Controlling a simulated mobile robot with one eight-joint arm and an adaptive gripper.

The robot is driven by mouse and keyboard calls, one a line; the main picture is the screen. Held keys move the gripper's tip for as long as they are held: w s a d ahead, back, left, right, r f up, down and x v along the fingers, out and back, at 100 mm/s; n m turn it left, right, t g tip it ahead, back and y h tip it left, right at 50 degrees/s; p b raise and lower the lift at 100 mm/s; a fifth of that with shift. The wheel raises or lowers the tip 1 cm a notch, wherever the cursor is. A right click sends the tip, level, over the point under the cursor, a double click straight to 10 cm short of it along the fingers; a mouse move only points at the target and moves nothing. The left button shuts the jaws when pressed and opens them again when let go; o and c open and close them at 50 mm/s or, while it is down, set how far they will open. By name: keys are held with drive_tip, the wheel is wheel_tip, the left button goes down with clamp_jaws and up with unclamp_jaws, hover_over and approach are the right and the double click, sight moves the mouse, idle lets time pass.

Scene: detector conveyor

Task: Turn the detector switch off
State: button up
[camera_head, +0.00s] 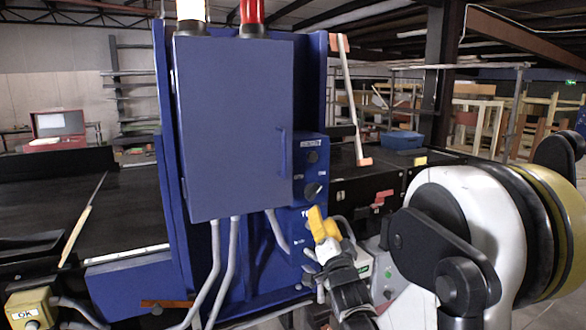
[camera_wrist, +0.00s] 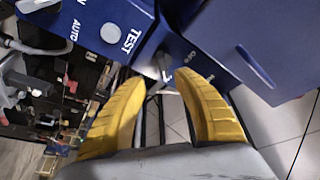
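The blue detector cabinet (camera_head: 235,130) stands in the middle of the head view, with a narrow control panel (camera_head: 305,215) on its right side. A dark knob (camera_head: 313,190) and a round part above it show on this panel. My gripper (camera_head: 320,225) is in front of the panel, below that knob, and hides part of it. In the wrist view its yellow fingers (camera_wrist: 160,78) are open with a clear gap. A small dark switch knob (camera_wrist: 162,65) shows between the fingertips, beside partly readable lettering; I cannot tell whether they touch it.
A dark conveyor belt (camera_head: 60,220) runs through the cabinet. Grey cables (camera_head: 227,265) hang below the door. A yellow button box (camera_head: 30,308) is at lower left. In the wrist view, a pale round button (camera_wrist: 110,33) sits by the TEST label, and a blue door edge is at right.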

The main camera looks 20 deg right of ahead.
sight(315, 195)
drive_tip(key=shift+t, duration=0.3)
drive_tip(key=p+x, duration=0.1)
drive_tip(key=x, duration=1)
drive_tip(key=shift+r, duration=0.2)
drive_tip(key=shift+s, duration=0.1)
clamp_jaws()
